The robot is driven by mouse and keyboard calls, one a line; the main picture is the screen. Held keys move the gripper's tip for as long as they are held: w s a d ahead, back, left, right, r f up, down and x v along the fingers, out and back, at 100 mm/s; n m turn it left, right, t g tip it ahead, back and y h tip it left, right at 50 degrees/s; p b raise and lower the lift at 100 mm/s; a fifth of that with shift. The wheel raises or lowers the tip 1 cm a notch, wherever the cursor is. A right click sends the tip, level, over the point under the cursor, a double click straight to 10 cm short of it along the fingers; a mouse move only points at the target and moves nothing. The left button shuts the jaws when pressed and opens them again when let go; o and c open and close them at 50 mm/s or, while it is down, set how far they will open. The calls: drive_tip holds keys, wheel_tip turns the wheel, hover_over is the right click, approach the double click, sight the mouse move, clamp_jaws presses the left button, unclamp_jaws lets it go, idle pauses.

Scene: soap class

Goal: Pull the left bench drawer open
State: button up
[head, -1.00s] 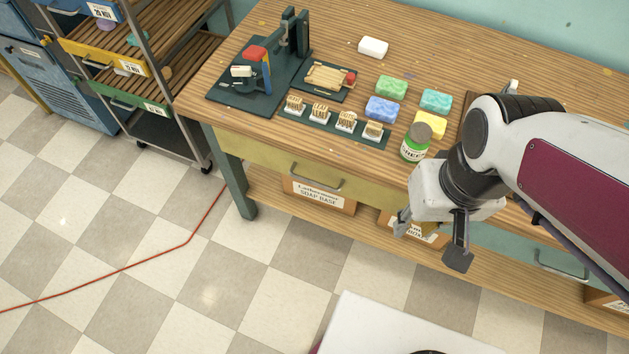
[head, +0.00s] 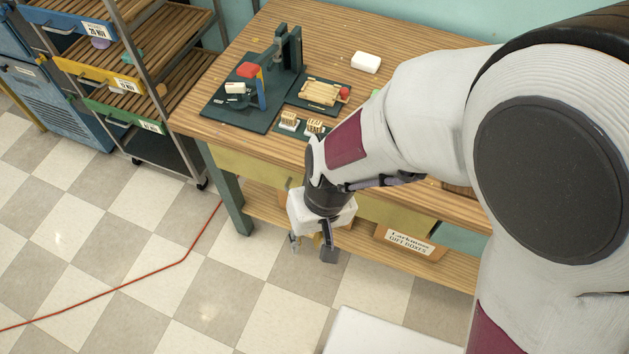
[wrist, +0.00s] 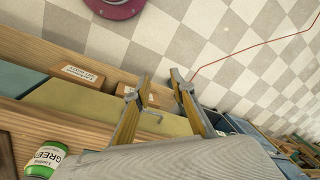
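The left bench drawer (head: 240,166) has a yellow front under the wooden bench top and looks closed. In the head view my gripper (head: 311,248) hangs in front of this drawer and hides its handle. The drawer front (wrist: 75,103) also shows in the wrist view, with a grey handle (wrist: 152,113) seen between the fingers of my gripper (wrist: 160,77). The fingers are spread apart with nothing held. I cannot tell how far the handle is from the fingers in depth.
A labelled gift box (head: 408,243) stands on the lower shelf below the drawer. A green jar (wrist: 45,160) stands on the bench top. A wheeled rack (head: 150,110) stands left of the bench.

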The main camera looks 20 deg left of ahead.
drive_tip(key=s+a+f+n+t, duration=0.1)
drive_tip(key=a+f+n+t, duration=0.3)
drive_tip(key=f, duration=0.9)
drive_tip(key=s+a+f+n+t, duration=0.1)
drive_tip(key=a+f, duration=0.5)
drive_tip(key=f, duration=0.7)
drive_tip(key=w+d+f+n+t+h, duration=0.1)
drive_tip(key=w+d+f+n+t, duration=0.1)
drive_tip(key=w+t, duration=0.4)
drive_tip(key=w+r+n+t, duration=0.1)
drive_tip(key=w+r+t, duration=0.1)
drive_tip(key=r, duration=0.3)
drive_tip(key=w+d+r+n+t, duration=0.1)
drive_tip(key=w+r+n+t, duration=0.1)
drive_tip(key=r, duration=0.4)
drive_tip(key=shift+w+r+t+h, duration=0.35)
drive_tip(key=shift+w+t, duration=0.45)
drive_tip(key=shift+w, duration=0.45)
drive_tip(key=shift+w+f, duration=0.1)
drive_tip(key=shift+w, duration=0.05)
drive_tip(key=shift+x, duration=3.75)
